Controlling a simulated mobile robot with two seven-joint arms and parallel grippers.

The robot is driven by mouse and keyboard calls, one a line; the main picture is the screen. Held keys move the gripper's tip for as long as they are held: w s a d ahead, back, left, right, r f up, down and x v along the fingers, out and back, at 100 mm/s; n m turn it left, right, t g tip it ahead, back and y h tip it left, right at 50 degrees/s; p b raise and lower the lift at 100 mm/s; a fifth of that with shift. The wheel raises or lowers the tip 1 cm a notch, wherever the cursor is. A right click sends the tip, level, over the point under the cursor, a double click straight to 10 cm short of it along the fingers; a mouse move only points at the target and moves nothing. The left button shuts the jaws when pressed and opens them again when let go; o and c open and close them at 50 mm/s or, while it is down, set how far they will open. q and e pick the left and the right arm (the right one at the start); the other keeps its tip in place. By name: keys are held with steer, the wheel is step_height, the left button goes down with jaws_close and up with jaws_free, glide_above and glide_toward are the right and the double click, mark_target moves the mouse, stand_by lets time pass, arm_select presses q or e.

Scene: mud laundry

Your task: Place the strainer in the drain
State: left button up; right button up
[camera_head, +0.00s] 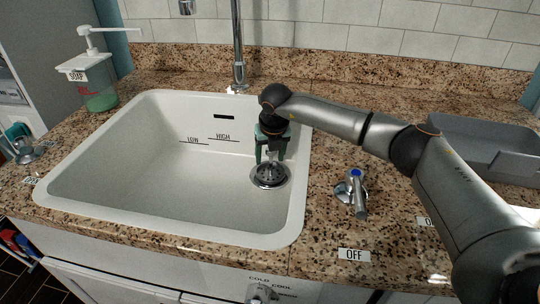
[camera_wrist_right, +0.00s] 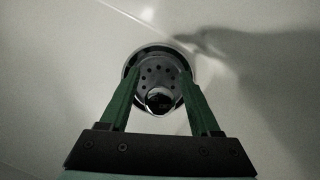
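The metal strainer (camera_head: 269,177) is at the drain in the right part of the white sink's floor. In the right wrist view the strainer (camera_wrist_right: 156,76) shows as a holed disc with a round knob (camera_wrist_right: 160,100), inside the drain's ring (camera_wrist_right: 133,62). It looks to lie within the ring; I cannot tell if it is fully seated. My right gripper (camera_head: 271,158) points down just above it. Its green fingers (camera_wrist_right: 160,74) are spread on either side of the knob, with a gap on both sides. My left gripper is not in view.
The sink's walls (camera_head: 70,180) surround the drain, and my right arm reaches over its right rim. A tap (camera_head: 238,50) stands behind, a blue-topped valve (camera_head: 354,190) to the right, a soap dispenser (camera_head: 95,85) to the left. The sink's left floor is clear.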

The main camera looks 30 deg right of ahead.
steer(key=p+v, duration=0.1)
steer(key=v, duration=1.1)
steer(key=shift+p, duration=0.35)
steer(key=shift+r, duration=0.15)
stand_by(0.8)
